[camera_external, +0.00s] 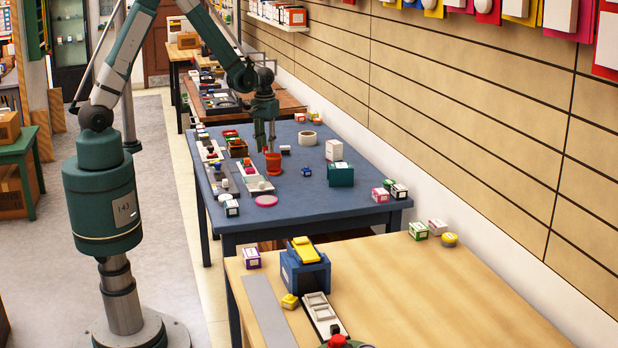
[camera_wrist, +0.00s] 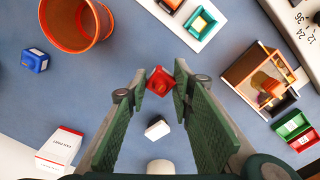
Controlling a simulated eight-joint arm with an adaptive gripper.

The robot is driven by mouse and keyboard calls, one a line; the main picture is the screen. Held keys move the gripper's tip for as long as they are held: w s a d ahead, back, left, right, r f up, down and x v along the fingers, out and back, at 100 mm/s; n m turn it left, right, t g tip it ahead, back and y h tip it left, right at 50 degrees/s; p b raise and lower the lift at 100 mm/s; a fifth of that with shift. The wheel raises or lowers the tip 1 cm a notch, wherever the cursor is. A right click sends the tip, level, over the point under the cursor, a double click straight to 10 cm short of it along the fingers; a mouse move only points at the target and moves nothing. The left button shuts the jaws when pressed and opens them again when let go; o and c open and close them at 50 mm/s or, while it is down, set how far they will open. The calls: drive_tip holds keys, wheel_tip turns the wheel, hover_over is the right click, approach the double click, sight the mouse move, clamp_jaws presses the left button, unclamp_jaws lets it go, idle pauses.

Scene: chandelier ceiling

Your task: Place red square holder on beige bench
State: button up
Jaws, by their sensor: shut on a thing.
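The red square holder (camera_wrist: 161,82) shows in the wrist view as a small red block with an orange-toned face, between the tips of my gripper's green pads. My gripper (camera_external: 265,147) is shut on it and points down over the blue table (camera_external: 325,185). In the external view the holder is too small to make out clearly at the fingertips. The beige bench (camera_external: 460,290) is the light wooden table in the foreground, nearer the camera than the blue table and apart from my gripper.
An orange-red cup (camera_external: 273,164) stands close to my gripper; it also shows in the wrist view (camera_wrist: 72,45). A teal box (camera_external: 340,175) stands to the right.

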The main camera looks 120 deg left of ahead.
sight(266, 148)
drive_tip(key=shift+f, duration=1.9)
drive_tip(key=shift+f+b, duration=0.1)
drive_tip(key=shift+b, duration=0.2)
drive_tip(key=o, duration=0.9)
drive_tip(key=shift+r+p, duration=0.65)
drive_tip(key=shift+r, duration=5.5)
drive_tip(key=shift+d, duration=0.1)
